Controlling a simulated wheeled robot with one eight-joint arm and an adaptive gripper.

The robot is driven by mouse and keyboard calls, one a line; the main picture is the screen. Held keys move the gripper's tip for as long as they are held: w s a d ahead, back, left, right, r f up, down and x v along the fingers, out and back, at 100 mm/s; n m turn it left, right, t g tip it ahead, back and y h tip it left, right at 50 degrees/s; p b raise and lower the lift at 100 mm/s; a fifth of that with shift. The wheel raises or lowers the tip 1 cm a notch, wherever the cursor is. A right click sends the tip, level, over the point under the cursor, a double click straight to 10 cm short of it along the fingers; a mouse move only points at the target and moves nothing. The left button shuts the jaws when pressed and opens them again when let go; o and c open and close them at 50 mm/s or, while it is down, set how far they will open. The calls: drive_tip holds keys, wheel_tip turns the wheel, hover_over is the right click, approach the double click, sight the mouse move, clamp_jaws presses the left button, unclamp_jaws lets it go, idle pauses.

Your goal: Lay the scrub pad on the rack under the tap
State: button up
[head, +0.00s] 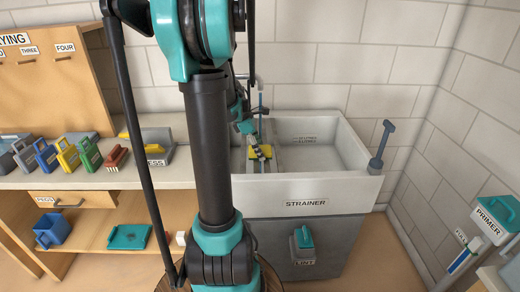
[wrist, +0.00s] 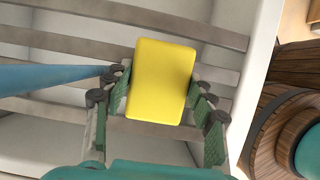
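The yellow scrub pad (wrist: 161,80) lies flat across the grey slats of the rack (wrist: 60,52), between my fingers in the wrist view. In the head view the pad (head: 264,153) shows small at the left part of the sink. My gripper (wrist: 163,92) is low over the rack, with one finger on each side of the pad. Narrow gaps seem to show between the fingers and the pad's sides, so it looks open. The tap (head: 256,82) rises behind the sink, above the pad. My arm hides part of the sink's left side.
A blue bar (wrist: 50,80) runs close beside my left finger. The white sink (head: 305,188) has a wide clear basin right of the pad. Several brushes and coloured caddies line the left counter.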

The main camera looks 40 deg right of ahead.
drive_tip(key=o, duration=0.4)
drive_tip(key=shift+r, duration=0.1)
drive_tip(key=v, duration=1.2)
drive_tip(key=shift+d+r, duration=0.1)
